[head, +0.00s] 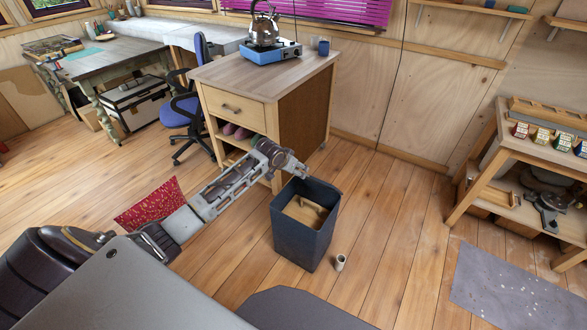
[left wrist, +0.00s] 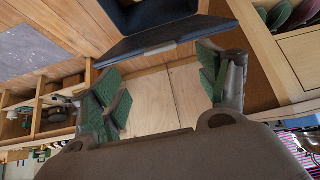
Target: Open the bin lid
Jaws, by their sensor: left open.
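The dark blue bin (head: 292,243) stands on the plank floor, and its top is uncovered, showing tan material inside. A dark panel, which looks like the raised lid (head: 323,188), shows at the bin's far edge. In the left wrist view the dark lid (left wrist: 135,48) has a small pale tab on its edge, and part of the bin (left wrist: 165,14) shows beyond it. My left gripper (head: 302,172) is above the bin's far edge. Its green-padded fingers (left wrist: 158,82) are spread apart with nothing between them, close to the lid's edge. My right gripper is in neither view.
A wooden cabinet (head: 300,108) with a kettle (head: 264,25) on a blue stove stands behind the bin. A small pale cup-like object (head: 340,262) is on the floor beside the bin. A workbench (head: 530,150) stands at right.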

